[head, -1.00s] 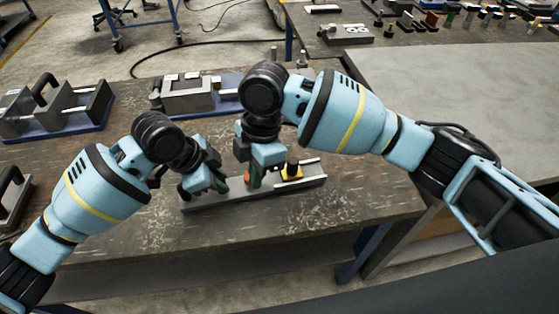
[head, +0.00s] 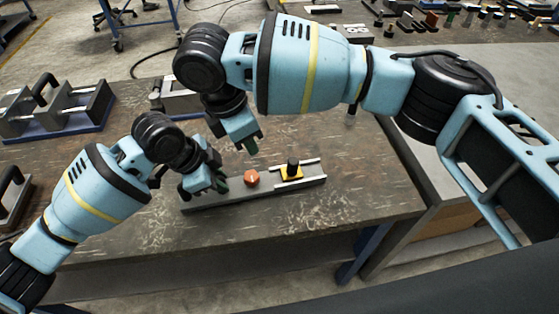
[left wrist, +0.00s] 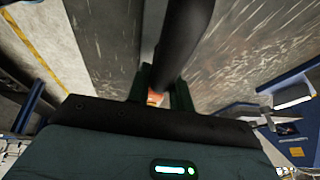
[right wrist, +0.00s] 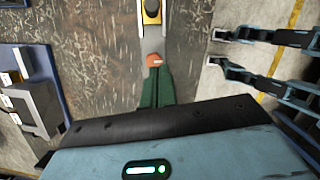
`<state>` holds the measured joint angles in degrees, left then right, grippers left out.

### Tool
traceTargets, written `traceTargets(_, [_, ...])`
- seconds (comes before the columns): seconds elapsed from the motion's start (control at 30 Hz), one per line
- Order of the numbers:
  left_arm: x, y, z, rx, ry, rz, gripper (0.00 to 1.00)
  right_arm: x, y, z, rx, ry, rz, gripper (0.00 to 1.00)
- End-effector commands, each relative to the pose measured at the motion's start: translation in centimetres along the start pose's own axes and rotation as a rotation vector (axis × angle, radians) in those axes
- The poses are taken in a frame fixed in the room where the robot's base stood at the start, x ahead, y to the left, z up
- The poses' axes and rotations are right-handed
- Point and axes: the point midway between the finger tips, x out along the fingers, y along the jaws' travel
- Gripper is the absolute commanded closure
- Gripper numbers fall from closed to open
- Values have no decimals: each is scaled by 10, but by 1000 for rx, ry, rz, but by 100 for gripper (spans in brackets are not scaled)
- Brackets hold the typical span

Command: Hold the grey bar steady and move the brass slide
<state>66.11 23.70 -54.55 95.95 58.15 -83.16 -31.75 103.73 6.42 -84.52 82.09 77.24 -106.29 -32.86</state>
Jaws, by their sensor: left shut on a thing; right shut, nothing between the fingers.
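The grey bar (head: 232,197) lies on the worn table. My left gripper (head: 222,184) is shut on the grey bar near its left end. The brass slide (head: 291,173), yellow with a black knob on top, sits between two light rails toward the bar's right end; it also shows in the right wrist view (right wrist: 152,12). A round orange knob (head: 251,178) with a white mark is on the bar between my left gripper and the slide. My right gripper (head: 252,148) is shut and empty, raised behind the bar, apart from the slide.
Blue-based fixtures stand at the back left (head: 60,110) and behind my right gripper (head: 183,100). Another dark handled part (head: 10,195) is at the left edge. The table is clear in front of the bar and to its right. A dark cylinder (left wrist: 182,40) blocks part of the left wrist view.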

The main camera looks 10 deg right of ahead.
Motion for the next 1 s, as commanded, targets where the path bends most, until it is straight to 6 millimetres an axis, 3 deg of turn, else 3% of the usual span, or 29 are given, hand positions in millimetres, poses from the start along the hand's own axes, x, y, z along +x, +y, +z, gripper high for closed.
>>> traceTargets(0.27, [-2, -1, -2, 2, 4, -4, 100, 16, 0, 1, 1, 0, -2, 100])
traceTargets(0.73, [-2, -1, -2, 2, 4, -4, 100, 101, 0, 1, 2, 0, -2, 100])
traceTargets(1.0, [-2, -1, -2, 2, 4, -4, 100, 108, 0, 33, 3, 1, 1, 100])
